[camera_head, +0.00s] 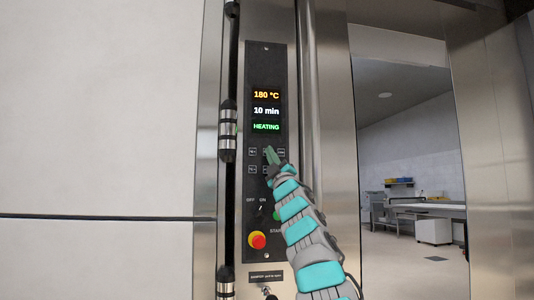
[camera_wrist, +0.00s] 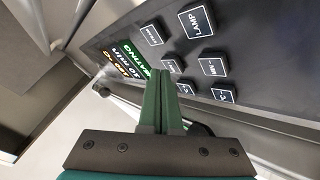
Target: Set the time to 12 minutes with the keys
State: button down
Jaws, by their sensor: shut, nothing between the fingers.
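The control panel (camera_head: 266,60) is a dark upright strip with a display. It reads 180 °C in orange, 10 min (camera_head: 266,111) in white and HEATING in green. Below are two rows of small square keys, including the upper-left key (camera_head: 253,152) and upper-right key (camera_head: 281,152). My gripper (camera_head: 269,154) is shut and empty, its tips at the upper middle of the keys and partly covering them. In the wrist view my gripper (camera_wrist: 164,82) points at the panel among the keys. A key labelled MIN (camera_wrist: 213,66) shows right of it. I cannot tell whether the tips touch a key.
Keys marked STEAM (camera_wrist: 151,33) and LAMP (camera_wrist: 196,20) are close by. Below the keys are an OFF/ON switch (camera_head: 261,209), a green button (camera_head: 276,214) and a red emergency knob (camera_head: 257,240) on yellow. A vertical black bar (camera_head: 230,190) runs left of the panel.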

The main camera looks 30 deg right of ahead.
jog(key=shift+w+d+p, duration=0.15)
jog(key=shift+w+p, duration=0.2)
jog(key=shift+w, duration=0.05)
dwell(0.4)
jog(key=shift+s, duration=0.1)
jog(key=shift+s+a+b, duration=0.25)
jog(key=shift+s+b, duration=0.4)
jog(key=shift+s, duration=0.05)
jog(key=shift+w, duration=0.1)
dwell(0.6)
jog(key=shift+w+d+p, duration=0.15)
jog(key=shift+w+p, duration=0.15)
jog(key=shift+p, duration=0.1)
